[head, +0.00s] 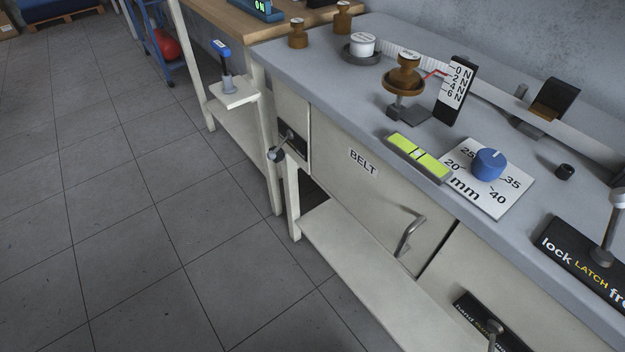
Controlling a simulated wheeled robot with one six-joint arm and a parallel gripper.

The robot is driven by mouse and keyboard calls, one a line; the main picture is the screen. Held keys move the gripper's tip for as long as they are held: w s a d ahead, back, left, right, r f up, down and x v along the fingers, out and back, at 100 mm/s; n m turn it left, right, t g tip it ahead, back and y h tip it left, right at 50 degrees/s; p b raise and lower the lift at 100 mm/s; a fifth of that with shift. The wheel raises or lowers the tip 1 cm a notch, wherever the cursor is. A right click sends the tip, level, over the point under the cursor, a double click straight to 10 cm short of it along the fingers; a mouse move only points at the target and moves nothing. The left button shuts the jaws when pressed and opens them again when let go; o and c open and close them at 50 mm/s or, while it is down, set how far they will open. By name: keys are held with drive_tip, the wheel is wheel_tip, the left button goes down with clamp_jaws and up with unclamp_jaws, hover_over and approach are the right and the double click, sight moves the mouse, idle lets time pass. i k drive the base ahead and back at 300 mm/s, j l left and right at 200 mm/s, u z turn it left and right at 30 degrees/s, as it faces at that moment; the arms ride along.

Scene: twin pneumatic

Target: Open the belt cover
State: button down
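The belt cover (335,190) is a cream panel on the front of the grey-topped bench, with a "BELT" label near its upper edge. It looks shut, roughly flush with the bench front. A dark narrow gap runs along its right edge. A grey bar handle (410,236) sits near its lower right corner. My gripper is not in view.
The bench top (340,95) holds brass weights, a scale, a yellow-green level (418,157) and a blue knob (488,164). A latch lever (610,230) stands at right. A low shelf (350,245) juts out below the cover. The tiled floor at left is clear.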

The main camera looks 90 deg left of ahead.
sight(408, 221)
drive_tip(key=k+j+u, duration=0.1)
drive_tip(key=u, duration=1.2)
drive_tip(key=l+u, duration=0.1)
drive_tip(key=u, duration=0.3)
drive_tip(key=l+u, duration=0.1)
drive_tip(key=u, duration=0.35)
drive_tip(key=l+u, duration=0.15)
drive_tip(key=u, duration=0.25)
